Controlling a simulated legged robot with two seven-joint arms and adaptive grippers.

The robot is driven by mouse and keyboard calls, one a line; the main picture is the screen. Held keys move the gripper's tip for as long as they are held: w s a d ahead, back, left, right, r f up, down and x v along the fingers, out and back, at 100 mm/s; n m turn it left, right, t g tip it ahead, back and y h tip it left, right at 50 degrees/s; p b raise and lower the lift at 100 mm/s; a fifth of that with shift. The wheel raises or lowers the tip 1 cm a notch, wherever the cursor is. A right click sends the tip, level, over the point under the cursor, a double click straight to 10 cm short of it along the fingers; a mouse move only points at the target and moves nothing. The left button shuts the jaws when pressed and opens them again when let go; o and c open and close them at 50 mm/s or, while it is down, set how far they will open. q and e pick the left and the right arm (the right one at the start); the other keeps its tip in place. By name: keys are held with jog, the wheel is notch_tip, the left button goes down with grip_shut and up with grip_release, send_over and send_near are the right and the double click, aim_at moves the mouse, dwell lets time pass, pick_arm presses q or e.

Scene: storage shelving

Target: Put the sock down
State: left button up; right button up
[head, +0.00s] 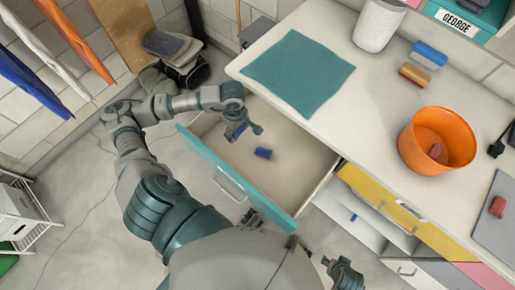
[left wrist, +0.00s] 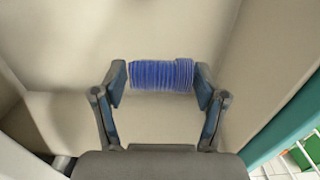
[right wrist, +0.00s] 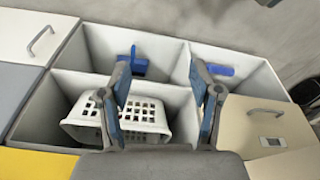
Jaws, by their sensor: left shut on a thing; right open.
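The sock is a blue ribbed roll (left wrist: 162,75) in the left wrist view, lying across between the two fingertips. My left gripper (left wrist: 161,88) is shut on it, with a finger at each end of the roll. In the head view my left gripper (head: 246,133) is over the open teal-fronted drawer (head: 307,160). A blue roll (head: 263,153) shows there inside the drawer, close to the fingertips. Its exact height above the drawer floor is hard to tell. My right gripper (right wrist: 161,85) is open and empty above a divided open compartment.
The counter holds a teal mat (head: 298,73), an orange bowl (head: 415,150) and a white container (head: 378,25). A yellow-fronted drawer (head: 405,208) is right of the open one. A white basket (right wrist: 140,118) and blue items sit in compartments under my right gripper.

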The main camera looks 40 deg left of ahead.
pick_arm(q)
send_over(240, 145)
notch_tip(240, 145, down, 5)
jog(key=shift+w+d+r, duration=0.1)
jog(key=shift+d, duration=0.05)
jog(key=shift+d+f+b, duration=0.35)
jog(key=shift+f, duration=0.2)
notch_tip(240, 145, down, 2)
jog(key=shift+f, duration=0.25)
jog(key=shift+a+f, duration=0.15)
jog(key=shift+f, duration=0.15)
jog(key=shift+a, duration=0.2)
jog(key=o, duration=0.9)
jog(key=shift+a, duration=0.2)
jog(key=shift+o, duration=0.2)
jog(key=shift+d+r, duration=0.1)
jog(key=shift+d, duration=0.3)
jog(key=shift+r, duration=0.25)
notch_tip(240, 145, up, 3)
jog(key=shift+w+a+f, duration=0.1)
notch_tip(240, 145, up, 8)
jog(key=shift+a+f+p, duration=0.1)
jog(key=shift+p, duration=0.55)
jog(key=shift+r, duration=0.45)
pick_arm(e)
jog(key=shift+w+d+f, duration=0.15)
jog(key=shift+d+f, duration=0.15)
jog(key=shift+f, duration=0.4)
